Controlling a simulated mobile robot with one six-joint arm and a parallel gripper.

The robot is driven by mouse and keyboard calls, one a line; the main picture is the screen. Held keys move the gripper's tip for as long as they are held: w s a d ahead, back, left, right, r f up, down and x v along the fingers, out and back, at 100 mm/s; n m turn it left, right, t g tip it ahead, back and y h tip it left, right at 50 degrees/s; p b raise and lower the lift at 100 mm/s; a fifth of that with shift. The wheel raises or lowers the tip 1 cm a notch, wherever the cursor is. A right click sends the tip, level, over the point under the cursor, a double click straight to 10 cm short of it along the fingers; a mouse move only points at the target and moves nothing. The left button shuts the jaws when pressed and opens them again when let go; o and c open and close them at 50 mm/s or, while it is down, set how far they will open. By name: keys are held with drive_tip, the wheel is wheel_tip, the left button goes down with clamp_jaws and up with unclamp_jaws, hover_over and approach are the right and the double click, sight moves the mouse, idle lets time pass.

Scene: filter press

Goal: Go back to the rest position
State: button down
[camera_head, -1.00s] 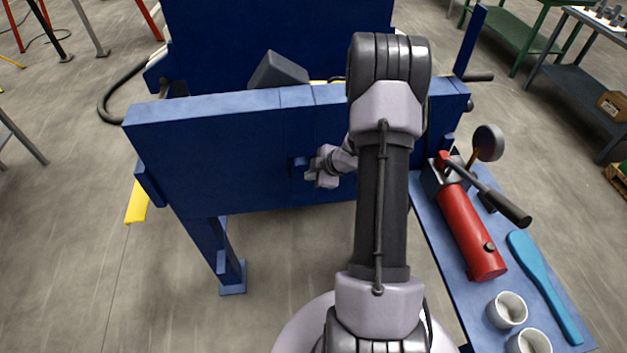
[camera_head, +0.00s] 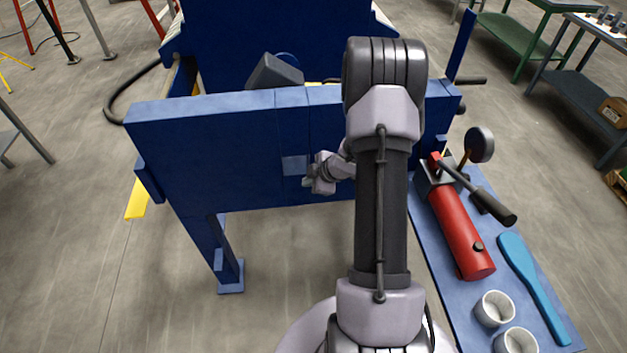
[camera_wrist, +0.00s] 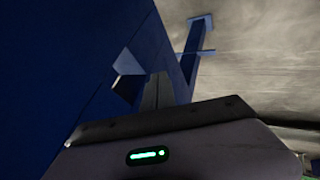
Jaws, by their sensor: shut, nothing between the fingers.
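My gripper (camera_head: 312,178) is close to the near face of the blue press plate (camera_head: 220,160) in the head view. It is beside a small lighter blue patch (camera_head: 294,165) on that face, and I cannot tell whether it touches. My upper arm hides part of the plate's right side. In the wrist view, my gripper's grey fingers (camera_wrist: 156,92) look shut and empty, in front of the dark blue press (camera_wrist: 70,60). The gripper body with a green light fills the bottom of that view.
At right, a blue bench (camera_head: 449,300) holds a red hand pump (camera_head: 459,232) with a black-handled lever and gauge, a blue scraper (camera_head: 530,280) and two white cups (camera_head: 494,309). A dark grey block (camera_head: 275,72) shows above the plate. Floor at left is mostly clear.

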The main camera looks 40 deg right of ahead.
wheel_tip(320, 180, up, 11)
drive_tip(key=s+d+m+h, duration=0.2)
drive_tip(key=s+a+r+m+h+b, duration=0.2)
drive_tip(key=a+r+m+h+b, duration=0.1)
drive_tip(key=a+r+m+b, duration=0.5)
drive_tip(key=s+a+m+y+b, duration=0.1)
drive_tip(key=s+a+y, duration=0.1)
drive_tip(key=s+a, duration=0.3)
drive_tip(key=s+a+m+g+y+b, duration=0.1)
drive_tip(key=s+a, duration=0.5)
drive_tip(key=a, duration=0.6)
drive_tip(key=s+a+m+y+b, duration=0.2)
drive_tip(key=s+a+y+b, duration=0.1)
drive_tip(key=s+a, duration=0.3)
drive_tip(key=a, duration=0.2)
drive_tip(key=shift+a+f+g, duration=0.15)
drive_tip(key=shift+a+g, duration=0.15)
drive_tip(key=shift+a, duration=0.05)
